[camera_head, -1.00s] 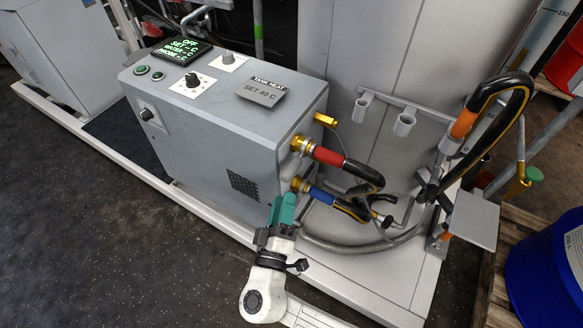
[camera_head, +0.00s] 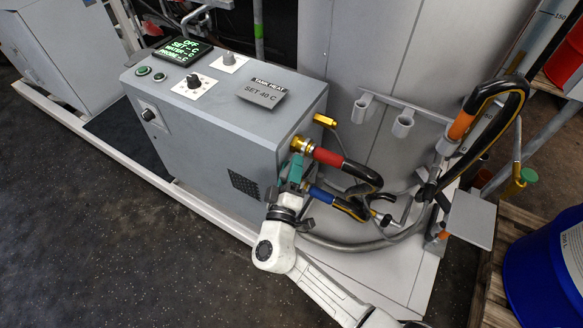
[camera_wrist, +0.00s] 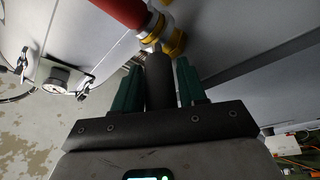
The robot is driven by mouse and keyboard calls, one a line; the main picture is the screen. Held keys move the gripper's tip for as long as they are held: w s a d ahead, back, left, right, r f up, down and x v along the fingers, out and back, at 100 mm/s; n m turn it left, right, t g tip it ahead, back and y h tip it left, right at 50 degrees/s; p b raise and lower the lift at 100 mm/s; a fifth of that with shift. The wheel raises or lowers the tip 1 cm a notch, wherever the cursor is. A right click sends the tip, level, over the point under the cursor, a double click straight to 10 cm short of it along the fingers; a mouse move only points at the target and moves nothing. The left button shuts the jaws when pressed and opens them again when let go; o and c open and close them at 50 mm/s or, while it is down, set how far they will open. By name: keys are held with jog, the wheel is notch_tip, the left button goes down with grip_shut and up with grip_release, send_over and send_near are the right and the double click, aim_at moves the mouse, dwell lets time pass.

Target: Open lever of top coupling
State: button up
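The top coupling (camera_head: 301,145) is a brass fitting on the grey heater box's right side, with a red-sleeved hose (camera_head: 328,157) attached. In the wrist view the red sleeve (camera_wrist: 124,12) and yellow coupling parts (camera_wrist: 152,28) show just beyond the fingertips. My gripper (camera_head: 295,168) has teal fingers and is just below the top coupling, close to it. In the wrist view my gripper (camera_wrist: 159,72) has its fingers apart, with a dark grey cylinder between them; I cannot tell what it is. The lever is not clearly visible. The fingers partly hide the lower coupling beside the blue-sleeved hose (camera_head: 322,195).
The heater box (camera_head: 215,150) carries knobs and a display. A small brass valve (camera_head: 325,120) juts out above the red hose. Black hoses loop to the right near a holder rack (camera_head: 403,125). A blue drum (camera_head: 540,265) stands at the right. Dark floor lies open at front left.

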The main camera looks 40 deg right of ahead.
grip_shut()
jog(key=shift+r, duration=0.1)
dwell(0.3)
